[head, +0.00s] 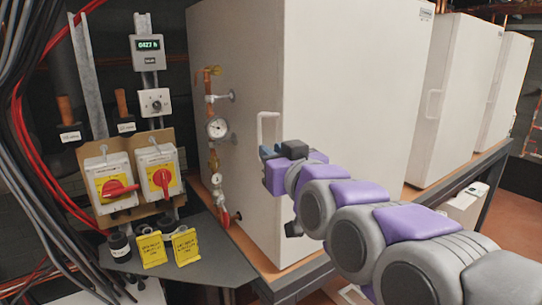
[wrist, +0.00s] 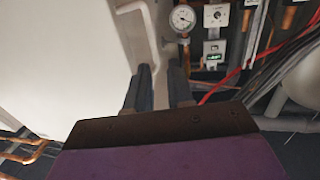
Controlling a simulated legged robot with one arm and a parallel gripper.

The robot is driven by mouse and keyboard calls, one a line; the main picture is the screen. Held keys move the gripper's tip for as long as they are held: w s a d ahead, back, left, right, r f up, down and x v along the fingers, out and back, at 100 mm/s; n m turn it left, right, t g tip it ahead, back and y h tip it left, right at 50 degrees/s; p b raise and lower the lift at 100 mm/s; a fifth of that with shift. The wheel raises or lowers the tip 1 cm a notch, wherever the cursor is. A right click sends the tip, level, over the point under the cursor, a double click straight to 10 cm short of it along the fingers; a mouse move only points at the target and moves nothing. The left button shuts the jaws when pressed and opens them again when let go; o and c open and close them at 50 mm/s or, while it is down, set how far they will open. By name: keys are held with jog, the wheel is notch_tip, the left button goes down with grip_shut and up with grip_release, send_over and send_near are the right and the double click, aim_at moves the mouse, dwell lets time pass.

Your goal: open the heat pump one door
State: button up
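The nearest heat pump is a tall white cabinet (head: 350,85) on a shelf; its front door looks shut. A pale loop handle (head: 264,128) stands on the door near its left edge. The handle also shows in the wrist view (wrist: 152,30), running down toward the gap between my fingers. My gripper (head: 270,152) is just below and beside the handle, close to the door. In the wrist view my gripper (wrist: 161,82) has its two dark fingers apart with nothing clearly between them. Whether a finger touches the handle cannot be told.
Two more white cabinets (head: 463,100) stand in a row to the right. Pressure gauges (head: 217,128) and copper pipes run along the near cabinet's left side. Red rotary switches (head: 118,189), yellow tags (head: 151,250) and hanging cables (head: 25,130) fill the left.

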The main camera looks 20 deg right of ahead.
jog(key=s+b, duration=0.3)
jog(key=s, duration=0.4)
jog(key=shift+s+d+b, duration=0.2)
jog(key=shift+d+b, duration=0.1)
jog(key=shift+d, duration=0.15)
dwell(0.5)
jog(key=s+d+b, duration=0.2)
jog(key=s+b, duration=0.2)
jog(key=s, duration=1.3)
jog(key=shift+s, duration=0.2)
